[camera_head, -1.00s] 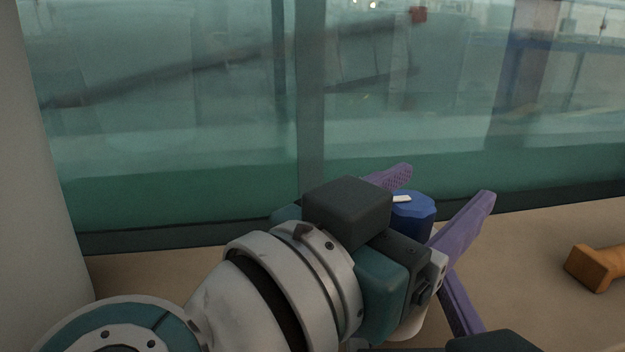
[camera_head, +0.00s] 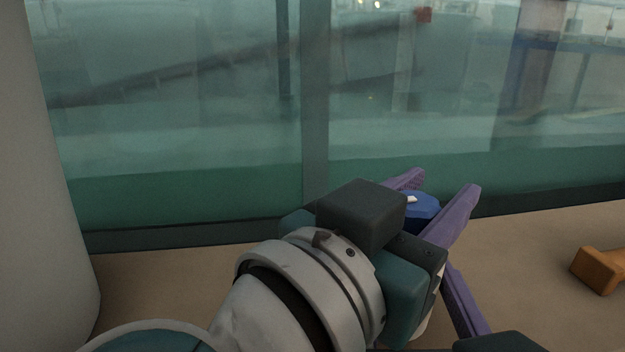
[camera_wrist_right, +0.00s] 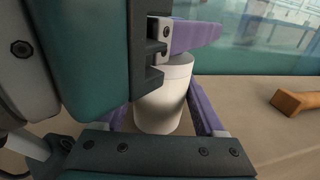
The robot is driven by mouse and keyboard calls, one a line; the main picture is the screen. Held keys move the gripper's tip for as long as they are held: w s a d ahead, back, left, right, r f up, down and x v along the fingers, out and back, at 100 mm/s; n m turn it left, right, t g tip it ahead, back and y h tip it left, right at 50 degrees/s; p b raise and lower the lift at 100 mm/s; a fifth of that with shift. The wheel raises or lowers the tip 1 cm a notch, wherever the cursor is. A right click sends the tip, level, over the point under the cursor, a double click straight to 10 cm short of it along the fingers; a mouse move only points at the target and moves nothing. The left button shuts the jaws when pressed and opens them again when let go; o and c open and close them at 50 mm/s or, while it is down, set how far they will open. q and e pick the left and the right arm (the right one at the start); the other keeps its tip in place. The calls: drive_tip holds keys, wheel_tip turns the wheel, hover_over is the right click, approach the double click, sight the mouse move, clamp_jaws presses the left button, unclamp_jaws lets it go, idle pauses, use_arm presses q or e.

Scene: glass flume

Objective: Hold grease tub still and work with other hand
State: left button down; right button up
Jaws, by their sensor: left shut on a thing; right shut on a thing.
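The grease tub is a white cylinder (camera_wrist_right: 162,108) in the right wrist view, standing upright on the tan surface. A blue faceted lid-like piece (camera_head: 424,209) with a small white mark shows in the head view. My left gripper (camera_head: 447,184) has its purple fingers on either side of the blue piece and is shut on it. The left gripper's body hides most of the tub in the head view. My right gripper (camera_wrist_right: 158,98) is shut on the white tub, with one purple finger on each side, below the left gripper.
An orange-brown block-like object (camera_head: 599,270) lies on the tan surface (camera_head: 535,240) at the right; it also shows in the right wrist view (camera_wrist_right: 297,102). The glass flume wall (camera_head: 180,130) rises behind. The surface between the grippers and the orange object is clear.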

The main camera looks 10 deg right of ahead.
use_arm(q)
drive_tip(key=shift+a+n+t+y, duration=0.1)
drive_tip(key=shift+n+t+y, duration=0.3)
drive_tip(key=shift+t, duration=0.1)
drive_tip(key=shift+c, duration=2.1)
unclamp_jaws()
drive_tip(key=v, duration=1.2)
drive_tip(key=shift+w, duration=0.1)
